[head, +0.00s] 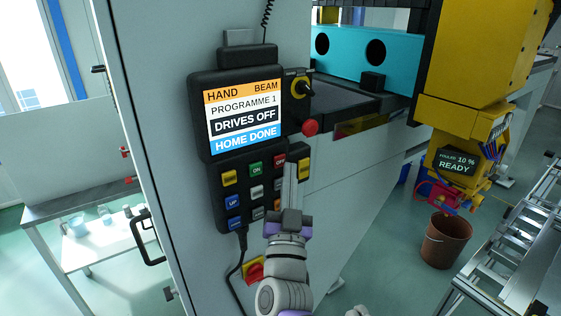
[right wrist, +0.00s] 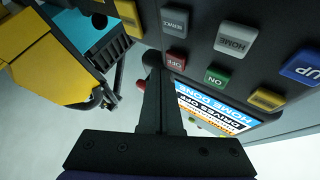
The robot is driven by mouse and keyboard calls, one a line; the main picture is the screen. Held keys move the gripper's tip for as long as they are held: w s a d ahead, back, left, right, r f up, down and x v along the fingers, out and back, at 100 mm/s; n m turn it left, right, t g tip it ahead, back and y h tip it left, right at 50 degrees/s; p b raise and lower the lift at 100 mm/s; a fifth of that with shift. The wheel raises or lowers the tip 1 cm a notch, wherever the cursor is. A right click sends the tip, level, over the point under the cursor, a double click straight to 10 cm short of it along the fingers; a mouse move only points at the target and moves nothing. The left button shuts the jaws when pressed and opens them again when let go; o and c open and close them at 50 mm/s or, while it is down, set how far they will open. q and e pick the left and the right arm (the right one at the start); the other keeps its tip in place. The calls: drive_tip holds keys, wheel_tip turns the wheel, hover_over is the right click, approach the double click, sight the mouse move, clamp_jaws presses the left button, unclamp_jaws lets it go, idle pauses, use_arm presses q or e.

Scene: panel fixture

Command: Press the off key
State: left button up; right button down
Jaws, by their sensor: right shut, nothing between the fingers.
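The off key is a red key marked OFF (right wrist: 175,62) on a dark hand-held panel (head: 205,110); in the head view the red key (head: 280,160) is partly covered by my gripper. My right gripper (head: 291,168) is shut and empty, its fingers pointing up at the panel's right side. In the right wrist view the fingertips (right wrist: 153,62) are just left of the off key. I cannot tell whether they touch the panel. The panel's screen (head: 243,118) reads HAND, BEAM, PROGRAMME 1, DRIVES OFF, HOME DONE. My left gripper is not in view.
The green ON key (right wrist: 216,77), grey SERVICE key (right wrist: 175,22) and grey HOME key (right wrist: 235,38) are close by. A yellow machine (head: 480,60) stands farther right.

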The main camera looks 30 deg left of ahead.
drive_tip(key=d, duration=0.1)
drive_tip(key=s+d, duration=0.1)
drive_tip(key=d, duration=0.1)
drive_tip(key=s+d, duration=0.1)
drive_tip(key=shift+d, duration=0.35)
idle(0.7)
drive_tip(key=w+d+f+n+g+h, duration=0.1)
drive_tip(key=w+d+f+g+h, duration=0.15)
drive_tip(key=d+f, duration=0.6)
drive_tip(key=w+d+f+g+h, duration=0.15)
drive_tip(key=d+f+g, duration=0.25)
drive_tip(key=d+f, duration=0.5)
drive_tip(key=s+d+f+m+g+h, duration=0.2)
drive_tip(key=s+d+f+g+h, duration=0.2)
drive_tip(key=s+d+f, duration=0.4)
drive_tip(key=s+d+f+m+g+h, duration=0.2)
drive_tip(key=s+d+f, duration=0.7)
drive_tip(key=d, duration=0.6)
drive_tip(key=shift+s+g+h, duration=0.15)
drive_tip(key=shift+g+h, duration=0.75)
drive_tip(key=shift+g, duration=0.25)
drive_tip(key=shift+f, duration=0.1)
